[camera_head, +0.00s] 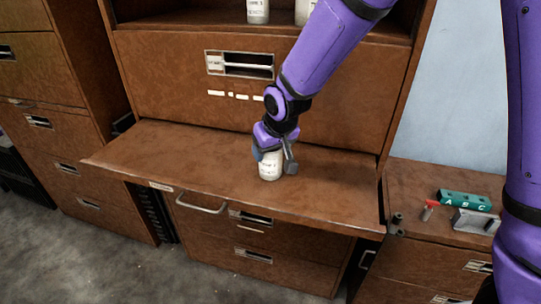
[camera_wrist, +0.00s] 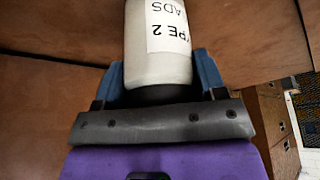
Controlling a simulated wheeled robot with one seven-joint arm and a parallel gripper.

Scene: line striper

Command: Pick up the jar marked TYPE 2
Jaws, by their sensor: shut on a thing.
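The white jar (camera_head: 270,168) is at the brown pull-out shelf (camera_head: 215,165), between the fingers of my gripper (camera_head: 269,152). In the wrist view the jar (camera_wrist: 152,68) shows a label, upside down, that reads "TYPE 2" with "ADS" on the other line; part of the label is cut off or turned away. The two blue fingers of my gripper (camera_wrist: 158,82) press on either side of the jar, near its dark end. I cannot tell whether the jar's base touches the shelf or is slightly above it.
Two more white jars (camera_head: 258,11) (camera_head: 304,12) stand in the open compartment above. A side cabinet at right holds a green block marked A B C (camera_head: 465,200), a grey block (camera_head: 475,221) and a small red-topped item (camera_head: 430,209). The shelf around the held jar is clear.

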